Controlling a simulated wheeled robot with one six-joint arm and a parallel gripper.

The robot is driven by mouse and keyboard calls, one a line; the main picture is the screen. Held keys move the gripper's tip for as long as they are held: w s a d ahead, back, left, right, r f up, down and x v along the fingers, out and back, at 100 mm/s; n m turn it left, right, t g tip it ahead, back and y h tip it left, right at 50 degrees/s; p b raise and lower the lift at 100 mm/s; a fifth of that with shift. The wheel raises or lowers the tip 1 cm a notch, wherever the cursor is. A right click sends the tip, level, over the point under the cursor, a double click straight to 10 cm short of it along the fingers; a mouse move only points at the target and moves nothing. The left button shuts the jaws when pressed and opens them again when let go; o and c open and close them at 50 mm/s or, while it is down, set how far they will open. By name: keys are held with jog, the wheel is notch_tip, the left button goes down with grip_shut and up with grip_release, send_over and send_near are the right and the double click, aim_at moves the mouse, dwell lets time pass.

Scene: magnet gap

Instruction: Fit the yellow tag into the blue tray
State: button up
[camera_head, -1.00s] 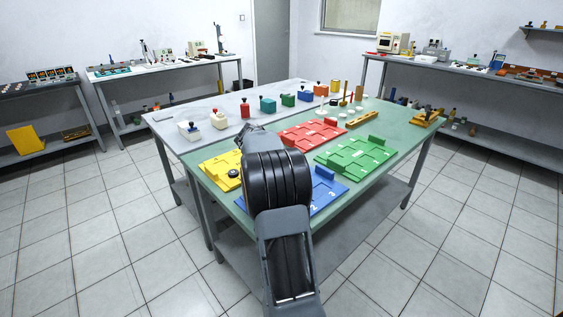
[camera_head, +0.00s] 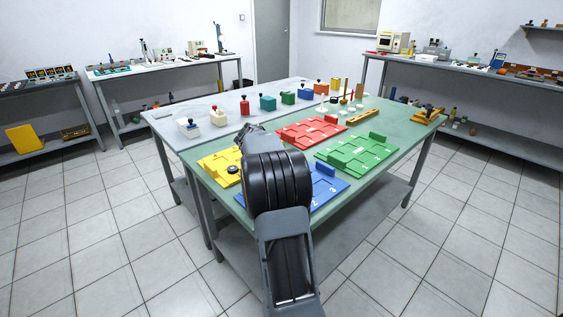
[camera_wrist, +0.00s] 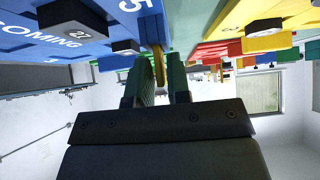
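The blue tray (camera_head: 328,188) lies at the near edge of the green table, partly hidden behind my arm. In the wrist view the blue tray (camera_wrist: 38,28) fills the upper left, with white lettering and dark blocks on it. My gripper (camera_wrist: 158,78) has its two green-padded fingers close together, shut on a thin yellow piece that looks like the yellow tag (camera_wrist: 159,66). The tag stands edge-on between the fingers, beside the blue tray's edge in this view. Whether it touches the tray I cannot tell. In the head view my arm hides the fingertips and tag.
A yellow tray (camera_head: 222,165) with a black round piece lies left of my arm. Red (camera_head: 312,131) and green (camera_head: 356,152) trays lie behind and right. Several coloured blocks with knobs line the adjoining grey table (camera_head: 178,130). The floor around is clear.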

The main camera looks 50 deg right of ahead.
jog(key=o, duration=0.3)
jog(key=p+v, duration=0.2)
jog(key=v, duration=1.1)
jog(key=shift+a+r, duration=0.25)
jog(key=shift+r, duration=0.05)
